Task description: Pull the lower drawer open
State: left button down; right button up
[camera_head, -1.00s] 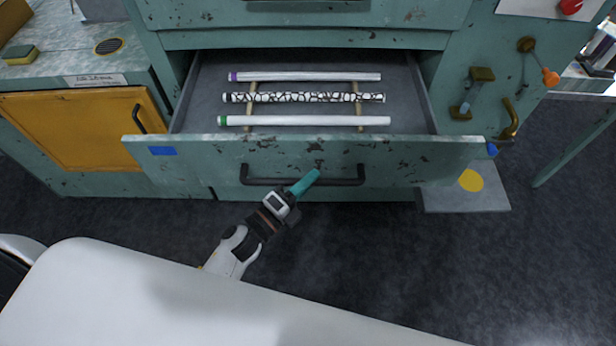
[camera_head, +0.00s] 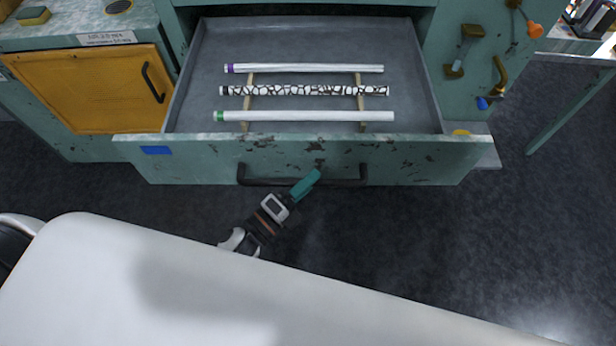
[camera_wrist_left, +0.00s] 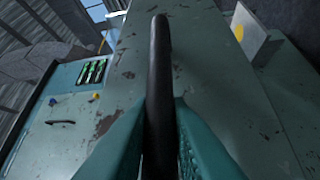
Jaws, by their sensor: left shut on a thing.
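The lower drawer (camera_head: 410,160) is pulled well out of the teal cabinet, so its grey inside (camera_head: 300,40) shows in the head view. Its dark bar handle (camera_head: 345,183) runs along the front. My left gripper (camera_head: 311,179) is at the middle of this handle, its teal fingers shut on it. In the left wrist view the handle (camera_wrist_left: 158,75) stands upright between the two fingers (camera_wrist_left: 160,125), with the worn teal drawer front (camera_wrist_left: 200,60) behind it. Inside the drawer three tubes (camera_head: 305,91) lie across two wooden strips. My right gripper is in neither view now.
A yellow cabinet door (camera_head: 85,90) with a black handle is to the left. Valves and a brass handle (camera_head: 498,78) are on the panel at right. My white base fills the front. Dark floor (camera_head: 400,235) is clear between it and the drawer.

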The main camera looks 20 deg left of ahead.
pick_arm(q)
jog(key=c, duration=1.4)
grip_release()
jog(key=shift+o, duration=0.2)
jog(key=shift+s+a+f, duration=0.2)
jog(key=shift+s+a, duration=0.05)
jog(key=shift+s, duration=0.2)
jog(key=b+v, duration=0.2)
jog(key=v, duration=0.9)
jog(key=shift+b, duration=0.35)
